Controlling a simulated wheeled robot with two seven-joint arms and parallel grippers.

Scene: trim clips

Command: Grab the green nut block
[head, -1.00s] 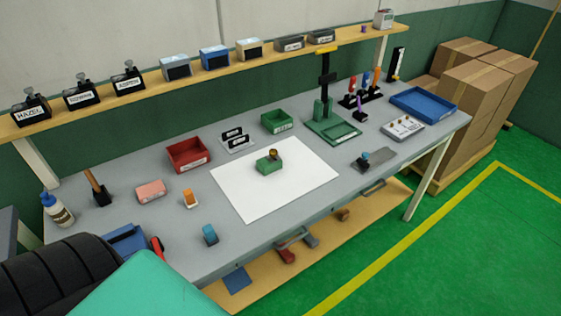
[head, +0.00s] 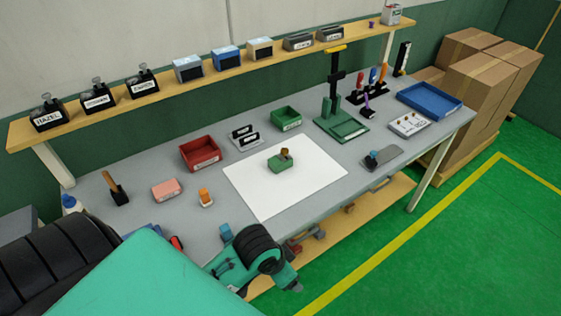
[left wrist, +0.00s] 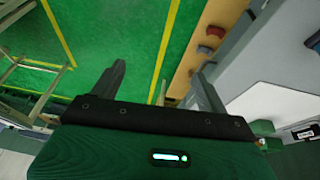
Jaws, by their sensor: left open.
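The green nut block (head: 279,165) sits on a white sheet (head: 310,187) in the middle of the bench, with a brass-brown nut-like piece on top. My left gripper (head: 292,286) is in front of the bench's near edge, low in the head view, well apart from the block. In the left wrist view its two fingers (left wrist: 161,75) are spread with nothing between them, over the green floor. My right gripper is not in view.
A red bin (head: 200,153), a green bin (head: 287,118) and a black label holder (head: 243,138) stand behind the sheet. A green stand (head: 341,126) is at the back right. A blue block (head: 226,232) lies near the front edge. The sheet around the block is clear.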

